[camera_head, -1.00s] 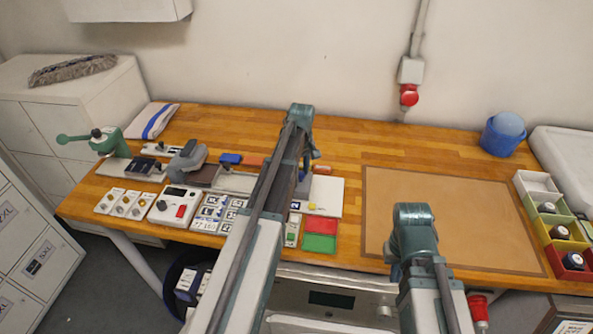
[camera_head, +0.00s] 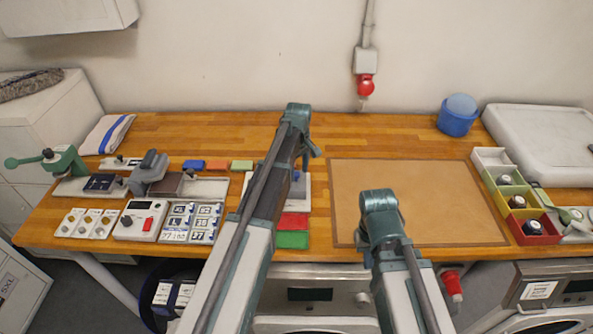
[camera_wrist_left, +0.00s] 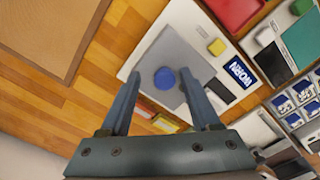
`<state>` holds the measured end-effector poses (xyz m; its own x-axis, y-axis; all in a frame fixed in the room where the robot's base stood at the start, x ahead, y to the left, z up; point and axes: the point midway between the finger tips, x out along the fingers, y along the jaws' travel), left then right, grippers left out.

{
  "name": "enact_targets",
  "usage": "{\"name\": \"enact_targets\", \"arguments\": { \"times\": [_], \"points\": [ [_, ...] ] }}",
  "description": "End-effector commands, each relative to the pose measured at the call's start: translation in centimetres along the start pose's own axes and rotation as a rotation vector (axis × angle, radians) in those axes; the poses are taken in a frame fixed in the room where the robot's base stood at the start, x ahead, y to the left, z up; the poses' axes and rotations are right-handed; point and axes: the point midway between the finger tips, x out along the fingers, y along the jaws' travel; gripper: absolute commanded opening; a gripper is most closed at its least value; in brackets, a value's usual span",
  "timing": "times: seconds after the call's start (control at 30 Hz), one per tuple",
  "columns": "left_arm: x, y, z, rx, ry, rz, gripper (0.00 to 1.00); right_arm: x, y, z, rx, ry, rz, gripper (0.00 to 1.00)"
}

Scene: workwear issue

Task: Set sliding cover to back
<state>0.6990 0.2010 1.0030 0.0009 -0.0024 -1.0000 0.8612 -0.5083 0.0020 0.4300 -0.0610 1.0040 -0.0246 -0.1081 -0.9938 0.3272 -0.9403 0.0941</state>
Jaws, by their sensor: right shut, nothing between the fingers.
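The sliding cover seems to be the grey plate (camera_wrist_left: 172,55) with a round blue knob (camera_wrist_left: 164,78) on a white board (camera_wrist_left: 140,62) in the left wrist view. My left gripper (camera_wrist_left: 158,78) is open, its fingers on either side of the knob in that picture; I cannot tell how far above. Nothing is held. In the head view my left gripper (camera_head: 306,150) is over the board (camera_head: 304,198), and its arm hides most of the cover. My right gripper (camera_head: 366,236) is shut and empty over the brown mat's left edge.
A red tray (camera_head: 293,220) and green tray (camera_head: 292,240) lie at the bench front. Label cards (camera_head: 193,221), a switch box (camera_head: 140,219) and a green-handled press (camera_head: 66,162) stand left. The brown mat (camera_head: 430,195) is bare. Coloured bins (camera_head: 520,228) stand right.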

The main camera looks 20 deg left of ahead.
Motion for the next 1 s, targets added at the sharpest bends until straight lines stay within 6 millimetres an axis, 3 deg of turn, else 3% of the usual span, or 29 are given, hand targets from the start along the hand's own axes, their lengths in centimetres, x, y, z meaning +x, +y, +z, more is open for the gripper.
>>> {"name": "enact_targets", "arguments": {
  "times": [0.47, 0.67, 1.0],
  "points": [
    [-0.8, -0.1, -0.1, -0.001, 0.002, -0.002, 0.64, -0.8, 0.1, 0.0, 0.0, 0.0, 0.0, 0.0],
    [-2.7, -0.1, -0.1, -0.001, 0.002, -0.002, 0.64, -2.7, 0.3, 0.2, -0.001, 0.0, 0.0, 0.0],
    [-7.8, -0.1, -0.1, -0.001, 0.001, -0.002, 0.64, -7.8, 0.7, 0.5, 0.006, 0.0, -0.001, 0.0]
  ]
}}
